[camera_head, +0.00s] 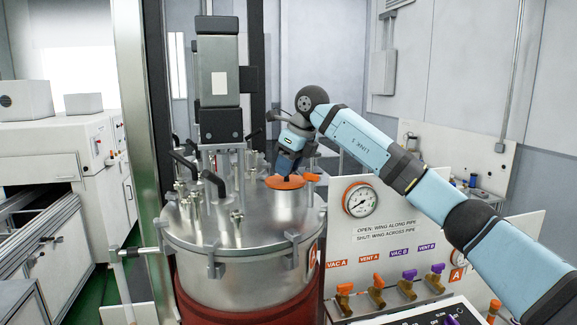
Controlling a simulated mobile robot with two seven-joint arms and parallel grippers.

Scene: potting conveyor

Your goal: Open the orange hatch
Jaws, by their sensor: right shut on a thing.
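The orange hatch (284,183) is a flat round lid on top of a short metal neck on the lid of the steel vessel (240,275). It looks level and seated on the neck. A small orange piece (312,177) sticks out at its right side. My right gripper (283,174) comes down from above, its fingers at the top of the hatch. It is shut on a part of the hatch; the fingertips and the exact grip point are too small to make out. My left gripper is not in view.
A motor column (218,75) and several black-handled fittings (213,183) stand on the vessel lid left of the hatch. Right of it is a panel with a pressure gauge (360,199) and several small valves (376,290).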

